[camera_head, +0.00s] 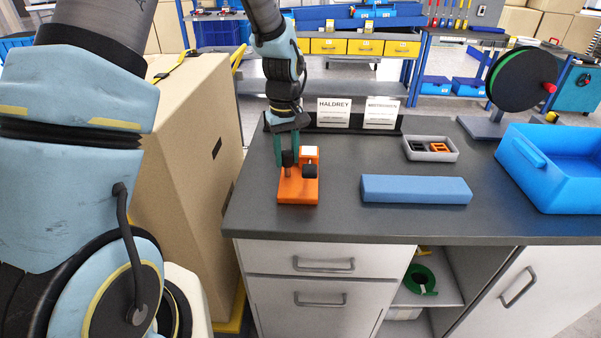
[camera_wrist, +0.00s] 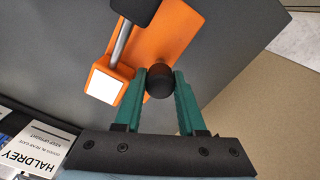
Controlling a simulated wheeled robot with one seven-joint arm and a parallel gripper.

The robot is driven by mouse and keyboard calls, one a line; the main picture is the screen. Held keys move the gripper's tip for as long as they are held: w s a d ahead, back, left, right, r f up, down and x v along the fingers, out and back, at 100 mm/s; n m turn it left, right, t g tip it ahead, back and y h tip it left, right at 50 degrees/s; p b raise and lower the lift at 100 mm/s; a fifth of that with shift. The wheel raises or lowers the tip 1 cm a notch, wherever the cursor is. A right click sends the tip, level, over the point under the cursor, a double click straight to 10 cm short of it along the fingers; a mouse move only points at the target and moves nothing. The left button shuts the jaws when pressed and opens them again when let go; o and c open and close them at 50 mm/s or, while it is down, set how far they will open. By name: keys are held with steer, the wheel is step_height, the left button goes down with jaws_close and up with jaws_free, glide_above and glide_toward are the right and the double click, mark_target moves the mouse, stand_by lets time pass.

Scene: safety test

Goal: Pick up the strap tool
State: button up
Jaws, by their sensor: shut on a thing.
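The strap tool (camera_head: 298,190) is orange with a white-topped block, a metal rod and black knobs. It rests on the dark bench top near its left end. In the wrist view the strap tool (camera_wrist: 163,42) fills the upper middle. My gripper (camera_head: 289,157) comes down over the tool from above. In the wrist view, the green fingers of my gripper (camera_wrist: 162,82) are shut on a black knob of the tool, one finger on each side. The tool's underside is hidden.
A blue block (camera_head: 416,189) lies to the right. A grey tray (camera_head: 431,156) with small parts, a blue bin (camera_head: 525,170) and a reel (camera_head: 521,80) stand farther right. Label cards (camera_head: 334,112) stand behind. A large cardboard box (camera_head: 183,150) is left of the bench.

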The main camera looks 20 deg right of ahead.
jaws_close()
steer(key=shift+r, duration=0.1)
stand_by(0.7)
